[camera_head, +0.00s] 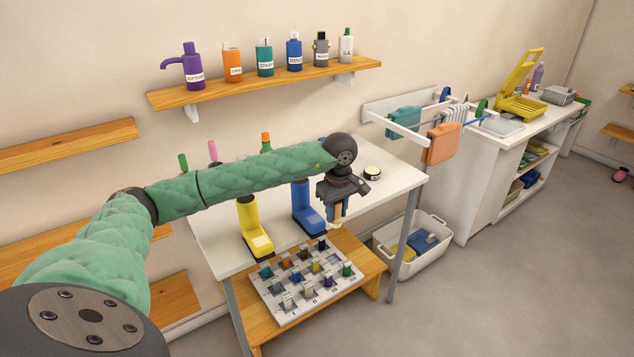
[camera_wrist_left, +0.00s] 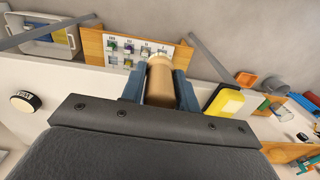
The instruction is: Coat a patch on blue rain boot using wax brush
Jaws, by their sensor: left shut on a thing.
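The blue rain boot (camera_head: 308,220) stands upright on the white table, beside a yellow boot (camera_head: 254,230); the yellow boot also shows in the left wrist view (camera_wrist_left: 226,102). My left gripper (camera_head: 336,210) points down just right of the blue boot, partly in front of it. It is shut on the tan, wooden-looking handle of the wax brush (camera_head: 335,221), which also shows between the fingers in the left wrist view (camera_wrist_left: 160,84). Whether the brush touches the boot cannot be told. The patch is not visible. My right gripper is not in view.
A round labelled tin (camera_head: 372,172) sits on the table (camera_head: 215,250) behind my gripper. A grey tray (camera_head: 287,319) of small coloured pieces lies on a lower wooden shelf in front. Bottles stand on a wall shelf (camera_head: 270,82). A white bin (camera_head: 403,265) is at the right.

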